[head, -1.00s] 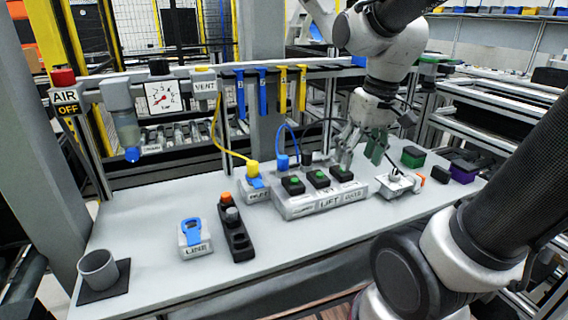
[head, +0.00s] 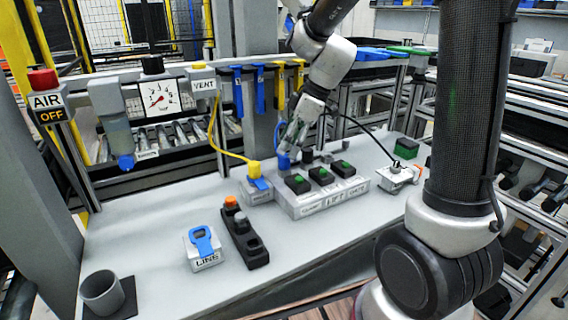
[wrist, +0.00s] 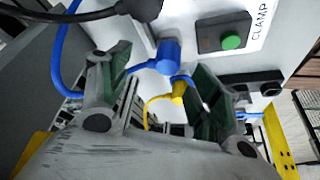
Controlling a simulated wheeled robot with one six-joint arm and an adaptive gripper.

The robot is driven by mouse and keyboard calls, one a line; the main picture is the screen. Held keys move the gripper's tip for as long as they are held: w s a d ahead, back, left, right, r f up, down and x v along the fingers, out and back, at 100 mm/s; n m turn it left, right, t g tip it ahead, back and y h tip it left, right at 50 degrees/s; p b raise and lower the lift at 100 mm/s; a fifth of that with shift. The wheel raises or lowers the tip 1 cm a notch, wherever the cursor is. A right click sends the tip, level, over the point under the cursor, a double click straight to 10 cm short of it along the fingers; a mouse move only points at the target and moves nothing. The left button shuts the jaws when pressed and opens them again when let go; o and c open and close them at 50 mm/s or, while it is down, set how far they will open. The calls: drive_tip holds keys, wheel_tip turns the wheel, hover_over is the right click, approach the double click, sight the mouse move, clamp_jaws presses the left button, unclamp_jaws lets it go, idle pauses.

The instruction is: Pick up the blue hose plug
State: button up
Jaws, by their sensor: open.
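The blue hose plug (head: 283,161) stands upright at the left rear of the grey fixture block with black and green buttons. A blue hose runs from it. My gripper (head: 291,146) is directly at the plug, pointing down, its fingers partly hiding the plug and hose. In the wrist view the blue plug (wrist: 169,57) shows between the two open green-padded fingers (wrist: 160,68), with gaps on both sides. I cannot tell exactly how deep the plug sits between them.
A yellow plug (head: 254,168) with its hose stands just left. A dark plug (head: 307,157) is close on the right. The button block (head: 322,197) lies in front. The front table is clear.

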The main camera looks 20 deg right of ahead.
sight(283, 164)
drive_tip(key=x, duration=0.4)
drive_tip(key=shift+a+f, duration=0.2)
drive_tip(key=c, duration=1.1)
